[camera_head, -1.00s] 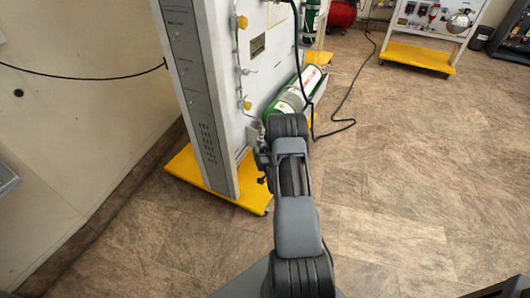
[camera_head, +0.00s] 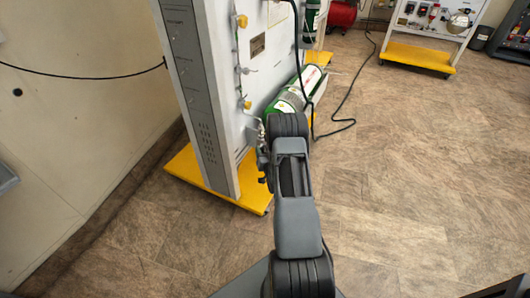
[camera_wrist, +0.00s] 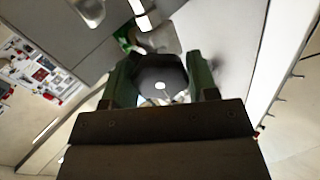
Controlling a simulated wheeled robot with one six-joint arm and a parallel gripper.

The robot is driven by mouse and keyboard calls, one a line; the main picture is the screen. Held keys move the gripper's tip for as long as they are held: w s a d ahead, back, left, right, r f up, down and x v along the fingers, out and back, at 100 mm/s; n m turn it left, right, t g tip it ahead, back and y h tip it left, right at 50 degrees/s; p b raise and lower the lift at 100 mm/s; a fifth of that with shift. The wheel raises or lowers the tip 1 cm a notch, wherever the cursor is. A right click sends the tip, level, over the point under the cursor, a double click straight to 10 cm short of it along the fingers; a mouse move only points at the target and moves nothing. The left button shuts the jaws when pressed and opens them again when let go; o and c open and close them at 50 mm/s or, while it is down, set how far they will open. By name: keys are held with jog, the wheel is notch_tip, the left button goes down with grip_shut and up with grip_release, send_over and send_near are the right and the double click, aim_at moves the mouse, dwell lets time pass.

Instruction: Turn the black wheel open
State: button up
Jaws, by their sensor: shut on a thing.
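The black wheel (camera_wrist: 160,70) shows in the wrist view as a dark, many-sided knob with a bright round centre. My gripper (camera_wrist: 160,82) has one greenish finger on each side of it and is shut on it. In the head view the wheel cannot be made out. There, my arm reaches forward to the lower part of the white trainer panel (camera_head: 228,100), and my own arm links hide most of the gripper area.
A green and white cylinder (camera_head: 297,92) lies beside the panel, just past my arm. The panel stands on a yellow base (camera_head: 193,170). A black hose (camera_head: 342,124) runs over the floor. The tiled floor (camera_head: 420,180) to the right is clear.

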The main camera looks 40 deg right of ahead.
jog(key=n+b, duration=0.2)
jog(key=n, duration=0.1)
jog(key=shift+f+b, duration=0.2)
jog(key=shift+b, duration=0.15)
jog(key=n+b, duration=0.4)
jog(key=n, duration=0.1)
jog(key=shift+n+b, duration=0.4)
jog(key=n+b, duration=0.4)
jog(key=shift+n, duration=0.3)
jog(key=n+b, duration=0.4)
jog(key=shift+r, duration=0.1)
jog(key=n+b, duration=0.1)
jog(key=n, duration=0.4)
jog(key=shift+r, duration=0.2)
jog(key=n, duration=0.8)
jog(key=shift+n, duration=0.4)
jog(key=shift+r+n, duration=0.1)
jog(key=shift+n, duration=1.9)
